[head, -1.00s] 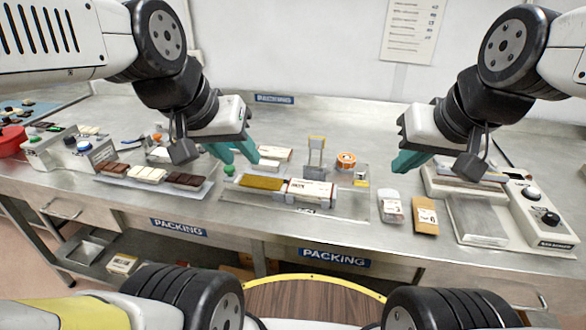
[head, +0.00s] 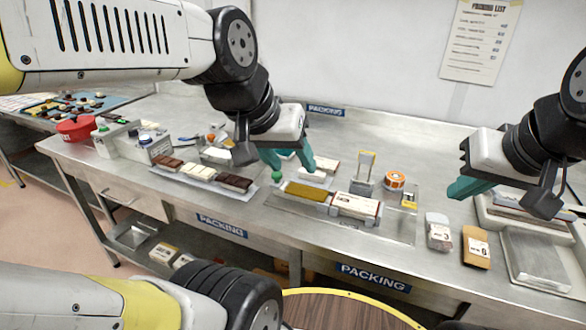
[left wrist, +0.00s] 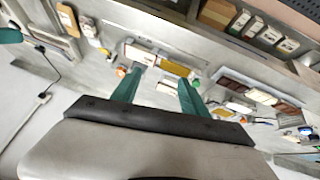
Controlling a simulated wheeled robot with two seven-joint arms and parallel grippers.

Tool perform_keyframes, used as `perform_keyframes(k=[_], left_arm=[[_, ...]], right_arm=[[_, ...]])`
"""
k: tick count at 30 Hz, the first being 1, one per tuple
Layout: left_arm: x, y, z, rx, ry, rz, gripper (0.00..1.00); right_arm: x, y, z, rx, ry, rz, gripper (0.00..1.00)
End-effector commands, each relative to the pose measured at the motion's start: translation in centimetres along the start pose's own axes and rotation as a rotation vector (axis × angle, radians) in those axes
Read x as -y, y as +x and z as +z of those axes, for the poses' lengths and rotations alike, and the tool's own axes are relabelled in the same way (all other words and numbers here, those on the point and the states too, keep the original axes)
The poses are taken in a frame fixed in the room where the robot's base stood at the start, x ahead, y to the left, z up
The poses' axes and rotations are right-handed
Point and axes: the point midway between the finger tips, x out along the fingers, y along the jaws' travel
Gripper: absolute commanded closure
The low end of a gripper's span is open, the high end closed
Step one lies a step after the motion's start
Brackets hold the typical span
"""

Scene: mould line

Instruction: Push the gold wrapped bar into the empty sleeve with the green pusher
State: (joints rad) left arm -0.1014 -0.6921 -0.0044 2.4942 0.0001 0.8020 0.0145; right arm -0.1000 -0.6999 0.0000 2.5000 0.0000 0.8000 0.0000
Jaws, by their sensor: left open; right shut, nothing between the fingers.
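The gold wrapped bar (head: 306,191) lies on a clear plate, its right end close to a white labelled sleeve (head: 356,205). Whether the bar's tip is inside the sleeve I cannot tell. A round green knob (head: 277,177), apparently the pusher's, is just left of the bar's left end; the rest of it is unclear. My left gripper (head: 290,163) is open above and behind the knob and bar, holding nothing. The left wrist view shows the gold bar (left wrist: 174,68) and sleeve (left wrist: 138,54) beyond its open fingers (left wrist: 160,77). My right gripper (head: 468,188) is shut and empty, at the right.
A tray of chocolate bars (head: 200,174) lies left of the plate. A metal stand (head: 365,170) and an orange tape roll (head: 395,181) stand behind the sleeve. Packets (head: 438,232) and a sealing machine (head: 530,258) are at the right.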

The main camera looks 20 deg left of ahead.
Motion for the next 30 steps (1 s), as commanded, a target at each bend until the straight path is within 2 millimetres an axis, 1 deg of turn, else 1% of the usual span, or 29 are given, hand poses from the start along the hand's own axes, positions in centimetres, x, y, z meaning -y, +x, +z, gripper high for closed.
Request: perform_keyframes(k=[2, 4, 8, 9, 11, 12, 14, 18, 21, 24, 27, 30], left_arm=[[0.3, 0.3, -0.8, 0.021, -0.061, 0.006, 0.48], [0.8, 0.9, -2.0, 0.055, -0.170, 0.010, 0.48], [2.5, 2.9, -5.1, 0.149, -0.479, -0.011, 0.48], [3.2, 3.8, -6.1, 0.179, -0.588, -0.029, 0.48], [4.4, 5.2, -7.5, 0.218, -0.747, -0.065, 0.48], [5.2, 6.2, -8.4, 0.241, -0.853, -0.096, 0.48], [6.5, 7.9, -9.6, 0.271, -1.007, -0.153, 0.48], [9.6, 12.0, -11.8, 0.299, -1.347, -0.318, 0.48], [11.6, 14.5, -12.8, 0.284, -1.543, -0.440, 0.48], [13.0, 16.4, -13.5, 0.253, -1.686, -0.539, 0.48], [13.9, 17.5, -13.8, 0.224, -1.773, -0.602, 0.48], [14.4, 18.1, -13.9, 0.209, -1.813, -0.631, 0.48]], right_arm=[[0.0, 0.0, 0.0, 0.000, 0.000, 0.000, 1.00], [0.0, 0.0, 0.0, 0.000, 0.000, 0.000, 1.00], [0.0, 0.0, 0.0, 0.000, 0.000, 0.000, 1.00], [0.0, 0.0, 0.0, 0.000, 0.000, 0.000, 1.00], [0.0, 0.0, 0.0, 0.000, 0.000, 0.000, 1.00], [0.0, 0.0, 0.0, 0.000, 0.000, 0.000, 1.00], [0.0, 0.0, 0.0, 0.000, 0.000, 0.000, 1.00], [0.0, 0.0, 0.0, 0.000, 0.000, 0.000, 1.00], [0.0, 0.0, 0.0, 0.000, 0.000, 0.000, 1.00], [0.0, 0.0, 0.0, 0.000, 0.000, 0.000, 1.00], [0.0, 0.0, 0.0, 0.000, 0.000, 0.000, 1.00], [0.0, 0.0, 0.0, 0.000, 0.000, 0.000, 1.00]])
